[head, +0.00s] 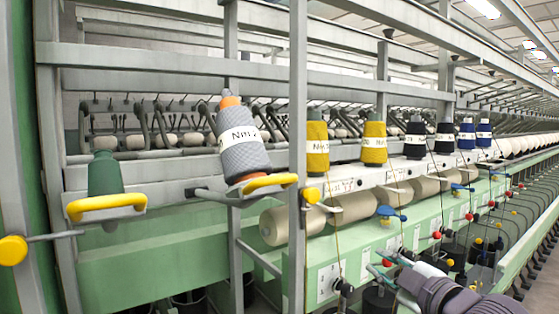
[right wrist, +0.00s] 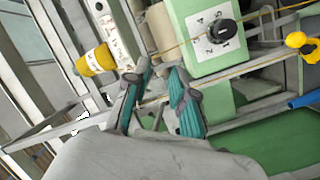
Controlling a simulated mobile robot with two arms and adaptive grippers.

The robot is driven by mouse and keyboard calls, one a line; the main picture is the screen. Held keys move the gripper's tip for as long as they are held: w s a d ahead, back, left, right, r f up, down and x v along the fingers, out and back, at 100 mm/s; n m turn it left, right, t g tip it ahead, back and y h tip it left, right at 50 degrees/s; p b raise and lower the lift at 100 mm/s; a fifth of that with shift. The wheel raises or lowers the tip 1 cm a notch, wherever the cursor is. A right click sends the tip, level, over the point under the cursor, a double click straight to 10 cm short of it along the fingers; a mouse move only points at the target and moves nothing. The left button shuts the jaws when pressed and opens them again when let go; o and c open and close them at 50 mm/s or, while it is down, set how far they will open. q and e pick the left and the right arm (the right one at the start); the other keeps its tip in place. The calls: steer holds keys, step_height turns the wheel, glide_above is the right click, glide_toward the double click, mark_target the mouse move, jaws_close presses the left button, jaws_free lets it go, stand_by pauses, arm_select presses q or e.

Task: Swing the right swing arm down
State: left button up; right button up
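The right swing arm (head: 269,183), with a yellow handle, sticks out from the frame left of the middle post in the head view. A grey yarn cone (head: 244,142) with an orange tip and white label stands tilted above it. The left swing arm (head: 108,205), also yellow-handled, carries a bare dark green holder (head: 104,174). My right gripper (head: 383,268) is at the lower right, well to the right of and below the right swing arm. In the right wrist view its two teal fingers (right wrist: 160,78) are apart with nothing held between them. My left gripper is out of view.
An upright grey post (head: 298,120) stands between my right gripper and the right swing arm. Yellow yarn cones (head: 317,145) and several darker ones line the machine. Thin yarns hang down in front, near my right gripper. Another yellow knob (head: 12,250) is at far left.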

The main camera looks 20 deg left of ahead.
steer(key=s+a+r+n+g+y+p, duration=0.1)
steer(key=s+a+r+n+y, duration=0.15)
steer(key=s+r, duration=0.4)
steer(key=s+a+r+n+y+p, duration=0.1)
steer(key=s+a+r+n, duration=0.1)
steer(key=s+r+n, duration=0.4)
steer(key=n+g, duration=0.2)
glide_toward(282, 182)
steer(key=shift+y, duration=0.45)
steer(key=p+x, duration=0.5)
steer(key=x, duration=0.4)
steer(key=shift+w+a+f, duration=0.1)
steer(key=shift+w, duration=0.1)
steer(key=shift+w+a+f+p, duration=0.1)
steer(key=shift+w+a+p, duration=0.3)
steer(key=shift+a, duration=0.1)
jaws_close()
